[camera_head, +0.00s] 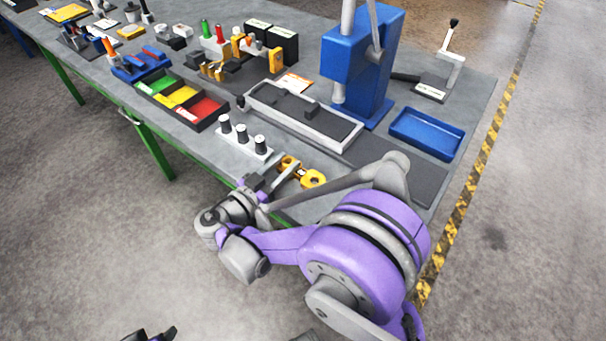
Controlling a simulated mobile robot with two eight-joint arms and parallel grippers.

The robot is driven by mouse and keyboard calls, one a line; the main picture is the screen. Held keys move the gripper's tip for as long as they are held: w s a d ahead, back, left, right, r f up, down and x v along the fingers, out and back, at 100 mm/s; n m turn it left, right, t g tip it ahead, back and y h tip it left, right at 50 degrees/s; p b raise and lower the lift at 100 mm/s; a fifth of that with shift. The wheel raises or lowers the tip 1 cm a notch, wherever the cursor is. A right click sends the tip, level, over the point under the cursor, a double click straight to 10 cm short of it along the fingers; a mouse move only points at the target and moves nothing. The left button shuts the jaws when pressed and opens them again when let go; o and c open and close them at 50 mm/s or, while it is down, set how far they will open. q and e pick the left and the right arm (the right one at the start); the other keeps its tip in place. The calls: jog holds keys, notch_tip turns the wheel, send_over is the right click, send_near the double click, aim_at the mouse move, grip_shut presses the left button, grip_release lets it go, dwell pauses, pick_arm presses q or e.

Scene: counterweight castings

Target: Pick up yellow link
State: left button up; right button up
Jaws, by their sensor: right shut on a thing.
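The yellow link (313,179) lies at the front edge of the grey workbench, with a rounded, holed end on each side of my gripper's fingers. My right gripper (287,172) reaches over the bench edge from the purple arm and is shut on the link's middle, which the fingers partly hide. I cannot tell whether the link touches the bench top. A small dark part that seems to be my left gripper (152,334) shows at the bottom edge, mostly cut off; its jaws cannot be made out.
A white block with black knobs (244,145) stands just left of the link. Behind are a long grey tray (340,133), a blue press (373,75) and a blue tray (427,134). Green, yellow and red bins (205,110) stand further left. Dark bench surface right of the link is clear.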

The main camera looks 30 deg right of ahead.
grip_shut()
dwell(0.9)
